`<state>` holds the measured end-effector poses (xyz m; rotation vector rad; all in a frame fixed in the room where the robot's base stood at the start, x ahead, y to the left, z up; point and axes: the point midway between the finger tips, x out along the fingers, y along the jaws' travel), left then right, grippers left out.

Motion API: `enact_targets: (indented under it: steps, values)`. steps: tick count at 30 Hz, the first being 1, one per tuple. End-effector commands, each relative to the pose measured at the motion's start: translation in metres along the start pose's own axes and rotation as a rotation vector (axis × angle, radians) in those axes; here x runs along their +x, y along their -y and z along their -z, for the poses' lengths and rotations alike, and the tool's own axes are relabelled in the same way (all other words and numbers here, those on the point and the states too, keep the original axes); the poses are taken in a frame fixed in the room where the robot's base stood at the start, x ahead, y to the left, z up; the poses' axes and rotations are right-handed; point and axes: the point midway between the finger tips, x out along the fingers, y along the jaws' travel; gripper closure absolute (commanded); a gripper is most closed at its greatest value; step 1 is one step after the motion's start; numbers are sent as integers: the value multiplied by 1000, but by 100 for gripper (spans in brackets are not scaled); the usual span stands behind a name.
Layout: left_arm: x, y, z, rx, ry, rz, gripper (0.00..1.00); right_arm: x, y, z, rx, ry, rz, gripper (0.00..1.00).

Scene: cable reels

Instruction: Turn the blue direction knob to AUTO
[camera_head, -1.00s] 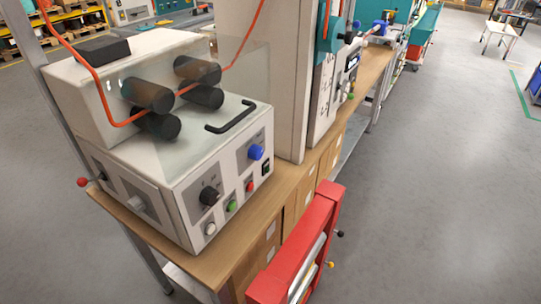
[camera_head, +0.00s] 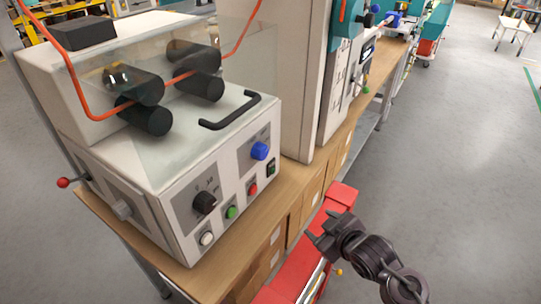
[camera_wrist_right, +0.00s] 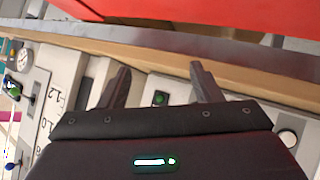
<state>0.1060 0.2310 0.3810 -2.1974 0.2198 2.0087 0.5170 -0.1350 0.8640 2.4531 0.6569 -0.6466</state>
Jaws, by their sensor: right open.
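The blue direction knob (camera_head: 260,151) is on the upper right part of the white machine's front panel (camera_head: 179,224), with small markings around it too small to read. My right gripper (camera_head: 322,231) is in front of and to the right of the panel, above the red cart, apart from the knob. Its jaws are open and empty; the two fingers also show spread in the right wrist view (camera_wrist_right: 162,80). A small green control (camera_wrist_right: 160,98) shows between them there. My left gripper is not in view.
A black knob (camera_head: 204,203) and green (camera_head: 232,212), red (camera_head: 252,189) and white (camera_head: 206,238) buttons sit near the blue knob. A black handle (camera_head: 232,111) stands on the cover. The wooden bench edge (camera_head: 226,268) and red cart (camera_head: 298,262) lie below.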

Motion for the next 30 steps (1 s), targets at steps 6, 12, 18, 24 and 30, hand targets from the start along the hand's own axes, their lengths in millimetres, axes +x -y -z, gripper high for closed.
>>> enact_targets:
  steps: [6, 12, 18, 24, 30]
  values:
    - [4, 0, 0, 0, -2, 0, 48, 10, -21, 87, -267, -374, 43, 42]
    - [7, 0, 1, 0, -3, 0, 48, -11, -27, 150, -460, -701, 114, 42]
    - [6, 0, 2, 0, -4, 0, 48, -21, -26, 170, -507, -809, 145, 42]
    - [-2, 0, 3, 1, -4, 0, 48, -3, -18, 190, -504, -811, 146, 42]
    - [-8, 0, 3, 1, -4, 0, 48, 19, -8, 209, -503, -808, 145, 42]
